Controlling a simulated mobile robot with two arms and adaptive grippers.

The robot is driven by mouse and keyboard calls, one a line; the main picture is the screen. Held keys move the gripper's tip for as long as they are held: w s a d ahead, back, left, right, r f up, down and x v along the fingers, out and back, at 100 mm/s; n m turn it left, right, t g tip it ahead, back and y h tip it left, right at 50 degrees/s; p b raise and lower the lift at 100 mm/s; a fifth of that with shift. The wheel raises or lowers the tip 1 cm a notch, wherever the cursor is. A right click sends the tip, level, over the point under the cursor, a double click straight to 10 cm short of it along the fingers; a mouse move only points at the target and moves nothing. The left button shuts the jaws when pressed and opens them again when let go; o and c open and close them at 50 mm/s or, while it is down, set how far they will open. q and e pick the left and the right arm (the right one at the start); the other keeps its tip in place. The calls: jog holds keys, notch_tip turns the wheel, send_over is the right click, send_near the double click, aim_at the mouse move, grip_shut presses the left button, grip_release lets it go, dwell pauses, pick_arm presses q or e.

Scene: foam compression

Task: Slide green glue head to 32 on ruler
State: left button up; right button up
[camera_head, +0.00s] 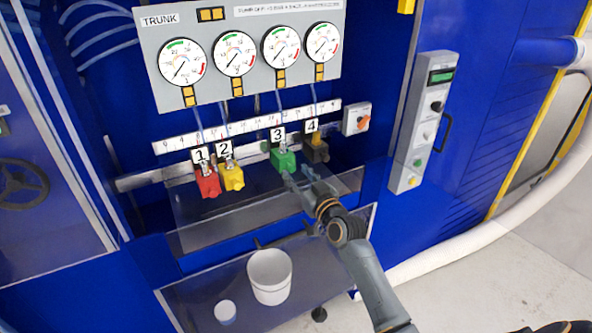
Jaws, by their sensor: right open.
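The green glue head (283,162), under the label 3, hangs on the rail below the white ruler (245,124). The ruler's numbers are too small to read surely. My right gripper (297,180) is open, with its fingertips at the lower right of the green head. Whether they touch it I cannot tell. The red head (208,184) under label 1 and the yellow head (232,177) under label 2 are to the left. A dark head (316,150) under label 4 is close on the right. My left gripper is not in view.
A panel with several gauges (237,52) is above the ruler. A grey control box (424,122) is farther right. A white bucket (269,276) and a small cup (225,311) stand below.

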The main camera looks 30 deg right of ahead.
jog(key=shift+w, duration=0.75)
jog(key=shift+c, duration=0.5)
grip_shut()
jog(key=shift+d+f+b, duration=0.1)
jog(key=shift+d+b, duration=0.55)
jog(key=shift+d, duration=0.65)
jog(key=shift+o, duration=0.5)
grip_release()
